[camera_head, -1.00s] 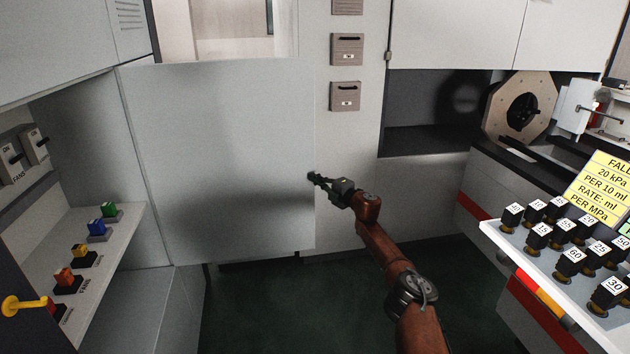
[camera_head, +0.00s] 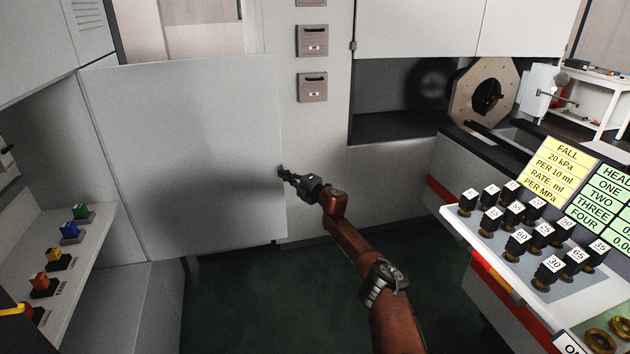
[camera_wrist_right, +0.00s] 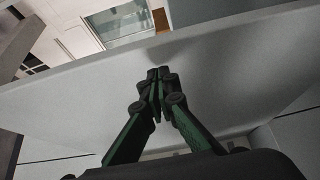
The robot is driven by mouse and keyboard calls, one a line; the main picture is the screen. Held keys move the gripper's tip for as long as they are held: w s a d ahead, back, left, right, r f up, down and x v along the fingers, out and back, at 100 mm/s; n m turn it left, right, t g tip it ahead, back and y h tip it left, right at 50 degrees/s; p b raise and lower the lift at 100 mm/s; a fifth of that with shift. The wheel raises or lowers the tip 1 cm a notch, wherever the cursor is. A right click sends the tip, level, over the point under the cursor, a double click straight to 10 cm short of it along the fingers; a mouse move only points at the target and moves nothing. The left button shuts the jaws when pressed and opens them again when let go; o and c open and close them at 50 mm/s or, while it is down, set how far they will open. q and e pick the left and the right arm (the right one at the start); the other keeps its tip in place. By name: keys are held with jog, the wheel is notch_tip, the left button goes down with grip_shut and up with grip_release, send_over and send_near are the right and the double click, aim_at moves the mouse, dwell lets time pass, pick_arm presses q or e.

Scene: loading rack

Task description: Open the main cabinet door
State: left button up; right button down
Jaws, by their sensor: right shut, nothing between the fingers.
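The cabinet door, a large plain pale panel (camera_head: 190,150), stands left of centre in the head view. Its free right edge is by my right gripper (camera_head: 283,174), and its left side meets the pale cabinet wall. Over its top edge a room behind shows, so it does not fill the whole opening. My right gripper is shut and empty, with its fingertips at that free edge; I cannot tell whether they touch it. In the right wrist view the shut fingers (camera_wrist_right: 157,82) point at the pale panel (camera_wrist_right: 85,95). My left gripper is out of view.
A shelf with coloured knobs (camera_head: 69,230) is at the left. A sloped panel with several black numbered knobs (camera_head: 520,225) is at the right. A wall with small slotted plates (camera_head: 312,86) stands behind the gripper. Dark green floor (camera_head: 270,300) lies clear below.

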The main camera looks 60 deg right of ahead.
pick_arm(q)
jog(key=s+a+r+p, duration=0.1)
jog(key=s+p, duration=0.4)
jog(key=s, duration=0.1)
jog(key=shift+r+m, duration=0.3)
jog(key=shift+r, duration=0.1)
pick_arm(e)
jog(key=d+v, duration=0.2)
jog(key=v, duration=0.8)
jog(key=shift+s, duration=0.65)
jog(key=shift+a, duration=0.1)
